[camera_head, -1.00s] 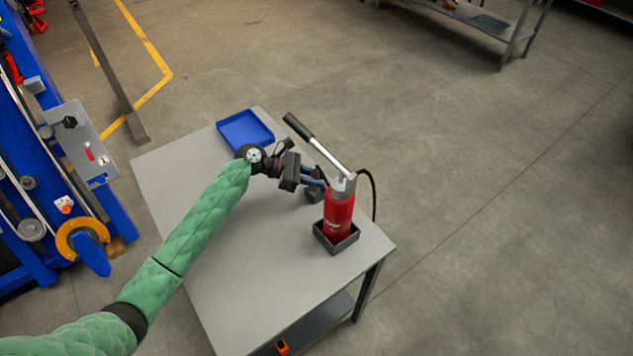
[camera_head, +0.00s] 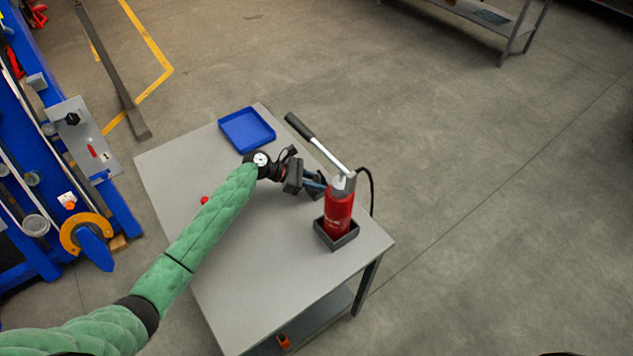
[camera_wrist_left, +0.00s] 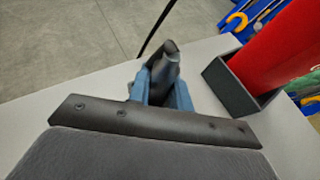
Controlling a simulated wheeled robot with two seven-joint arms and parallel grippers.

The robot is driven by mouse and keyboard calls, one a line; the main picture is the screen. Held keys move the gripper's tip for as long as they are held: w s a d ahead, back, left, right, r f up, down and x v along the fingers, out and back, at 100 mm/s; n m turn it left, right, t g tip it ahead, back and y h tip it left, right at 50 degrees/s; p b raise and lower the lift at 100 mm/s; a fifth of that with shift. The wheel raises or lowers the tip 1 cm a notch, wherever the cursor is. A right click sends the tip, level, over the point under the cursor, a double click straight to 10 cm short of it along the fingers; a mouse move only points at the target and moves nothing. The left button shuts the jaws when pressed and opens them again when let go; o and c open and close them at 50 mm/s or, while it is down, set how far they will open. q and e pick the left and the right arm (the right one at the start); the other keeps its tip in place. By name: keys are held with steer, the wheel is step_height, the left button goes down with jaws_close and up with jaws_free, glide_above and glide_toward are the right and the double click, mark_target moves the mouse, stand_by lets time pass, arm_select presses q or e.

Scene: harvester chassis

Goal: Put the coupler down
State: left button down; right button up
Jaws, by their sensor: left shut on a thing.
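My left gripper (camera_head: 315,183) is over the grey table (camera_head: 250,285), just left of the red hand pump. In the left wrist view its blue fingers (camera_wrist_left: 162,88) are shut on a dark grey coupler (camera_wrist_left: 166,62). A black hose runs up from the coupler. In the head view the coupler is mostly hidden by the gripper and the pump handle. I cannot tell whether the coupler touches the table. My right gripper is not in view.
The red hand pump (camera_head: 339,208) stands in a dark square holder (camera_head: 323,237), close to my gripper, with its lever above. A blue tray (camera_head: 247,145) lies at the table's back. A small red object (camera_head: 204,201) lies near the left edge. Blue machinery (camera_head: 95,205) stands left.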

arm_select(q)
steer(key=shift+s+f, duration=0.1)
steer(key=shift+f, duration=0.25)
